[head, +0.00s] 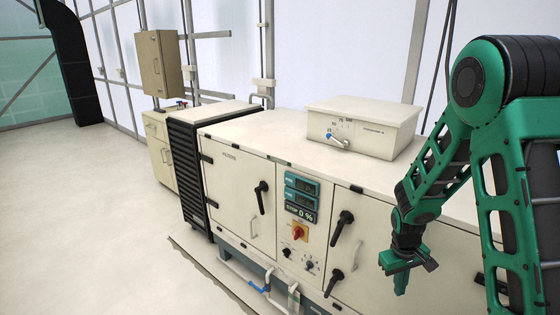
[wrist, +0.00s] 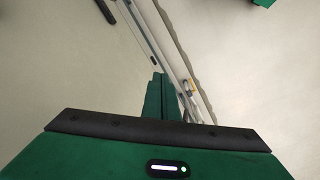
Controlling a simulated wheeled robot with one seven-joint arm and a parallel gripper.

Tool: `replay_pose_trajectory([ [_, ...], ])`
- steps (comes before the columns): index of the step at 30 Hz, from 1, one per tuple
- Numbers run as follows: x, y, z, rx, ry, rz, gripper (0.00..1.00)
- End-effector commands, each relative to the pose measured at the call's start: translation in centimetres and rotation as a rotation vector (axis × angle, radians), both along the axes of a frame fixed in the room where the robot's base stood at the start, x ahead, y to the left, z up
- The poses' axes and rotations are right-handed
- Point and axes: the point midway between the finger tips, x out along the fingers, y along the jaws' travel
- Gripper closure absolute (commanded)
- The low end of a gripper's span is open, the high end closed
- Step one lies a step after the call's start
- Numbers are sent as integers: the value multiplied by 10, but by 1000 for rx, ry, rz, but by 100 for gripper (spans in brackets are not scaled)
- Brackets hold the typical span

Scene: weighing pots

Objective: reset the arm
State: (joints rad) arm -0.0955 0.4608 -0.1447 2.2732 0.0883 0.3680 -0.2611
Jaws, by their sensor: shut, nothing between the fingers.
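My gripper (head: 404,278) hangs from my green arm at the right of the head view, in front of the cream cabinet doors. Its fingers point down and it holds nothing. In the wrist view its green fingers (wrist: 160,92) show closed together at the centre, over the pale floor. No pots show in either view.
A long cream cabinet (head: 235,180) with black handles and a control panel (head: 300,200) stands beside my arm. A box with a dial (head: 362,125) sits on its top. A black ribbed unit (head: 187,175) adjoins it. The floor (head: 80,220) at left is clear.

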Motion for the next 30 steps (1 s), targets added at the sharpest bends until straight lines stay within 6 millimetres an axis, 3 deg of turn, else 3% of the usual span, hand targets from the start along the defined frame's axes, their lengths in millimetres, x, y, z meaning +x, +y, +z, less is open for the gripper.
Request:
replay_pose_trajectory([
  [1, -8, -8, 19, 2, -8, -37, 100],
  [6, -41, -31, 72, 13, -14, -160, 100],
  [15, -119, -58, 148, 47, -21, -376, 100],
  [24, -207, -64, 200, 100, -26, -583, 100],
  [30, -258, -59, 218, 136, -28, -694, 100],
])
